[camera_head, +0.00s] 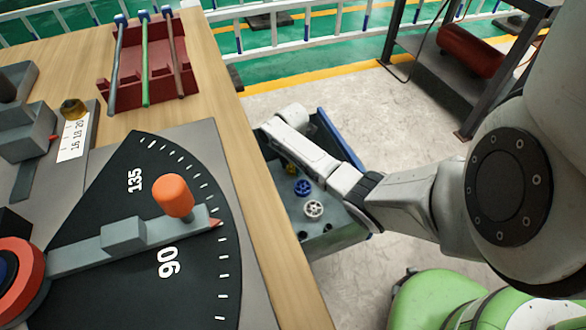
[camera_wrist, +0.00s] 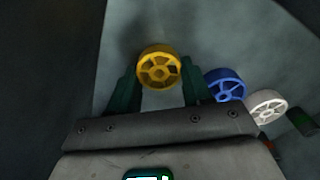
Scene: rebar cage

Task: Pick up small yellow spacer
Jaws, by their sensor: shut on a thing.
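The small yellow spacer (camera_wrist: 158,68) is a spoked wheel between the two dark green fingers of my gripper (camera_wrist: 158,84) in the wrist view. My gripper is shut on it. In the head view, only a bit of the yellow spacer (camera_head: 291,168) shows beside my arm, inside the blue-grey bin (camera_head: 333,242). My fingers are hidden there by my own arm. Whether the spacer still touches the bin floor I cannot tell.
A blue spacer (camera_wrist: 225,85) and a white spacer (camera_wrist: 267,106) lie just right of my gripper. The bin walls stand close around. The wooden table (camera_head: 262,220) with an angle-dial bender is left of the bin. A red rack (camera_head: 150,68) holds rods. A dark metal shelf (camera_head: 480,85) stands at right.

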